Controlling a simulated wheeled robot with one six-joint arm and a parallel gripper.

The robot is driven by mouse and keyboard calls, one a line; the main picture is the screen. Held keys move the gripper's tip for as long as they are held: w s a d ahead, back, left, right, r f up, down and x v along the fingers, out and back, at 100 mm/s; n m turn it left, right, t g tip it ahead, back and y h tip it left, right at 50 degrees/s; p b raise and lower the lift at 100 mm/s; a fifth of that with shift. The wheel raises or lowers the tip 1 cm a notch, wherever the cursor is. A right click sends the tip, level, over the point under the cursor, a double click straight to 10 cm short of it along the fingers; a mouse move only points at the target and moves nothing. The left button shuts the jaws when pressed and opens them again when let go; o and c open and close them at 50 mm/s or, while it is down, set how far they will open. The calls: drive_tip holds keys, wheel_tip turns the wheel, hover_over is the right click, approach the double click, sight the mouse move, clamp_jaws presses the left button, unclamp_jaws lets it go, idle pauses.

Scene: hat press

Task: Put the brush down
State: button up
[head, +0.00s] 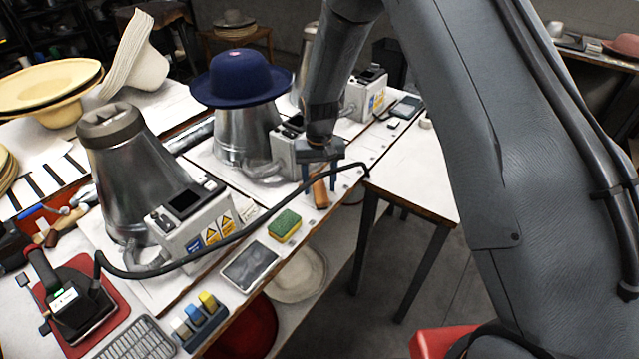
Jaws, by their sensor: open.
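My gripper (320,176) points down over the front edge of the white bench, with its two fingers apart. A small brush (319,192) with an orange-brown wooden body is just below and partly between the fingertips. It appears to rest on the bench top near the edge. My gripper hides its upper end, and I cannot tell whether a finger touches it.
A green and yellow sponge (285,225) lies to the left of the brush. A black cable (236,236) arcs across the bench close to my gripper. A metal hat press with a blue hat (238,79) and its control box (290,152) stand just behind.

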sight(320, 188)
wheel_tip(320, 188, up, 12)
drive_tip(key=b, duration=0.4)
drive_tip(key=s+d+r, duration=0.1)
drive_tip(key=s+d, duration=0.7)
drive_tip(key=s, duration=0.3)
drive_tip(key=s+d+m+t, duration=0.1)
drive_tip(key=s+d, duration=0.8)
drive_tip(key=s, duration=0.2)
drive_tip(key=shift+s+r, duration=0.3)
drive_tip(key=shift+r, duration=0.05)
drive_tip(key=shift+o, duration=0.4)
